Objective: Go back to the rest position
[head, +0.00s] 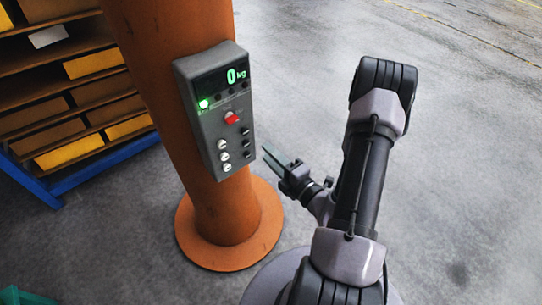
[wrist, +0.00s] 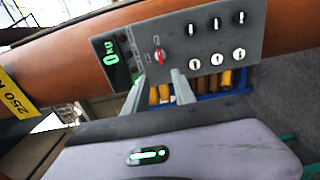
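My gripper (head: 271,157) is beside the lower right of a grey control box on an orange column in the head view. In the wrist view its two fingers (wrist: 160,80) stand apart with nothing between them, in front of the box face. The control box (head: 209,130) has a display reading 0 kg, a lit green lamp, a red knob (head: 231,117) and several small switches. The box also shows in the wrist view (wrist: 240,30), turned on its side. I cannot tell whether the fingertips touch it.
The orange column (head: 221,205) stands on a round base close to my arm. A blue-framed shelf (head: 45,190) with wooden and yellow bins is at the left. A yellow label (wrist: 18,92) with 250 shows in the wrist view. Grey floor (head: 455,150) at the right is clear.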

